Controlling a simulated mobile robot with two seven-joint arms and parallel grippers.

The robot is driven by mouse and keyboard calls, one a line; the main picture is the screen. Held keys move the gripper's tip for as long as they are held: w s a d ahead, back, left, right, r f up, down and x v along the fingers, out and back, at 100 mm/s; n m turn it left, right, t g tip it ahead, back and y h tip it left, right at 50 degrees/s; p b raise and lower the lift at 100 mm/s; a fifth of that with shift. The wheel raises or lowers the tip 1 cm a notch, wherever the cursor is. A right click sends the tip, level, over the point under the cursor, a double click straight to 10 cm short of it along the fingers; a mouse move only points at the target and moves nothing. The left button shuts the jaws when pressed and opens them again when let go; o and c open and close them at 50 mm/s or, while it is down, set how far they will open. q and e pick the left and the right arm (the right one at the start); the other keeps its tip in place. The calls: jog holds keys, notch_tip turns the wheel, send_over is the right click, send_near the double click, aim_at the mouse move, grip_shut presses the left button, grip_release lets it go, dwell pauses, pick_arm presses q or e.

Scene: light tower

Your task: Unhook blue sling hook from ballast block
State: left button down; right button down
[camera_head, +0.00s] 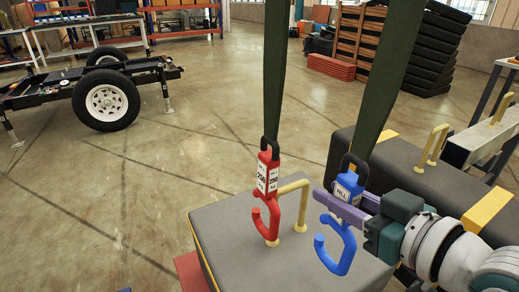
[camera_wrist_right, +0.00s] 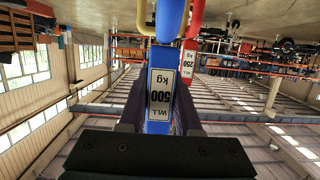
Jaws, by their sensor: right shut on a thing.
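The blue sling hook (camera_head: 336,248) hangs from a dark green strap (camera_head: 395,70) by a black shackle. My right gripper (camera_head: 343,206) comes in from the right, its purple fingers shut on the hook's blue labelled body. That body also shows between the fingers in the right wrist view (camera_wrist_right: 160,95). The ballast block (camera_head: 235,235) is grey with yellow edges and a yellow handle (camera_head: 303,205) on top. In the head view the blue hook's curve appears to the right of this handle, apart from it. My left gripper is not in view.
A red sling hook (camera_head: 267,185) hangs on a second green strap (camera_head: 285,70), at the handle; whether it is hooked there I cannot tell. Another long grey block (camera_head: 410,175) with yellow bands lies behind my right gripper. A wheeled trailer (camera_head: 105,95) stands far left. The floor between is clear.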

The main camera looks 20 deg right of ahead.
jog(key=shift+r, duration=0.15)
jog(key=c, duration=0.5)
grip_release()
jog(key=shift+f, duration=0.3)
jog(key=a+p+v, duration=0.1)
jog(key=p+v, duration=0.1)
jog(key=v, duration=0.8)
jog(key=s+a+r+n+g+p, duration=0.1)
jog(key=a+r+g+p, duration=0.4)
jog(key=a+g+p, duration=0.15)
jog(key=s+r+g+h+p, duration=0.1)
jog(key=s+r+g+p, duration=0.4)
jog(key=s+r+p, duration=0.35)
jog(key=r+p, duration=2.3)
jog(key=r, duration=0.1)
jog(key=r+p, duration=1.2)
jog(key=shift+w+d+r+p, duration=0.1)
jog(key=shift+w+p, duration=0.2)
jog(key=shift+w, duration=0.05)
